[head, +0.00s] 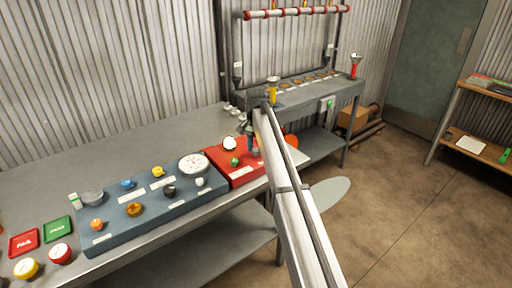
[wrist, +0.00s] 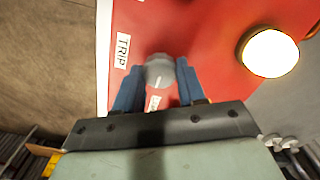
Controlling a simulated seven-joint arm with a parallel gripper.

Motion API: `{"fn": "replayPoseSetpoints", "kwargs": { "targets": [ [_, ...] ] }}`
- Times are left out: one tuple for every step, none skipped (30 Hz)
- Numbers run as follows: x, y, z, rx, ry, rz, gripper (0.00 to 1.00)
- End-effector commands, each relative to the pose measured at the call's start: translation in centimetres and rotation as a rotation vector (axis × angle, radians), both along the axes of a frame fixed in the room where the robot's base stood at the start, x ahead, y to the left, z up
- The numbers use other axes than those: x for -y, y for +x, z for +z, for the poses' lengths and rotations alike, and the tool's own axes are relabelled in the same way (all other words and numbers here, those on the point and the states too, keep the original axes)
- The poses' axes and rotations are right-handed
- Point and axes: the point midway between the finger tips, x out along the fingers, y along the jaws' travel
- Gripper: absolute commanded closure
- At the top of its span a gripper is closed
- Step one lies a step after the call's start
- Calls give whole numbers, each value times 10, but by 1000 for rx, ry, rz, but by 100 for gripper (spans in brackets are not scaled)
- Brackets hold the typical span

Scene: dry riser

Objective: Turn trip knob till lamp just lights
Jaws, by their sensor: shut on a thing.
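The trip knob (wrist: 160,72) is grey and round with a white pointer line, on the red panel (wrist: 205,30) beside a TRIP label (wrist: 122,50). My gripper (wrist: 160,80) is shut on it, one blue finger on each side. The pointer line slants slightly in the wrist view. The lamp (wrist: 271,53) is a round, bright cream-white dome right of the knob; I cannot tell for sure whether it is lit. It also shows as a white disc in the head view (head: 229,143). There my gripper (head: 251,147) is over the red panel and largely hides the knob.
A green knob (head: 235,162) sits on the red panel close to my gripper. A blue panel (head: 120,222) with a white dial (head: 193,163) and several knobs lies to the left on the grey bench (head: 40,190). A rack shelf (head: 318,96) stands behind.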

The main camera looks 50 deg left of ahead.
Motion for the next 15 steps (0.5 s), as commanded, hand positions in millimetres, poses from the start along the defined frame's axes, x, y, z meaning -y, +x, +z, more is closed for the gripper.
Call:
{"fn": "replayPoseSetpoints", "kwargs": {
  "targets": [
    [0,0,0,0,0,0,91],
    [0,0,0,0,0,1,91],
    [0,0,0,0,0,7,91],
    [0,0,0,0,0,16,91],
    [0,0,0,0,0,30,91],
    [0,0,0,0,0,51,91],
    [0,0,0,0,0,70,91],
    [0,0,0,0,0,87,91],
    [0,0,0,0,0,110,91],
    [0,0,0,0,0,126,91],
    [0,0,0,0,0,139,91],
    [0,0,0,0,0,155,91],
    [0,0,0,0,0,163,91],
    [0,0,0,0,0,169,91],
    [0,0,0,0,0,175,91]
  ]
}}
